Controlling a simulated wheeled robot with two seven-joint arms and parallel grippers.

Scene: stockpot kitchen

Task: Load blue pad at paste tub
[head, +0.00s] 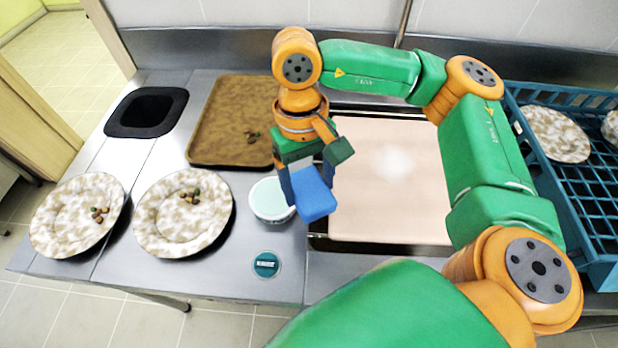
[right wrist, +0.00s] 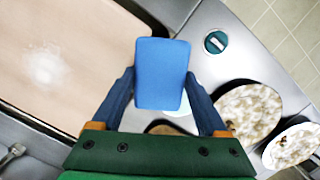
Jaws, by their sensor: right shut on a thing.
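My right gripper (head: 300,190) is shut on the blue pad (head: 313,194) and holds it above the counter, beside the paste tub. In the right wrist view the blue pad (right wrist: 161,75) sits between the two fingers of the gripper (right wrist: 160,90). The paste tub (head: 266,203) is a white round tub with pale green contents. It stands on the steel counter just left of the pad in the head view, and the gripper and pad cover its right edge. In the right wrist view the pad hides most of the tub. My left gripper is not in view.
Two mottled plates (head: 183,213) (head: 78,215) with food scraps lie at the left. A brown tray (head: 222,128) with scraps lies behind, near a black-rimmed opening (head: 147,110). A basin of pale liquid (head: 385,190) is right of the pad. A blue rack (head: 580,190) holds plates.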

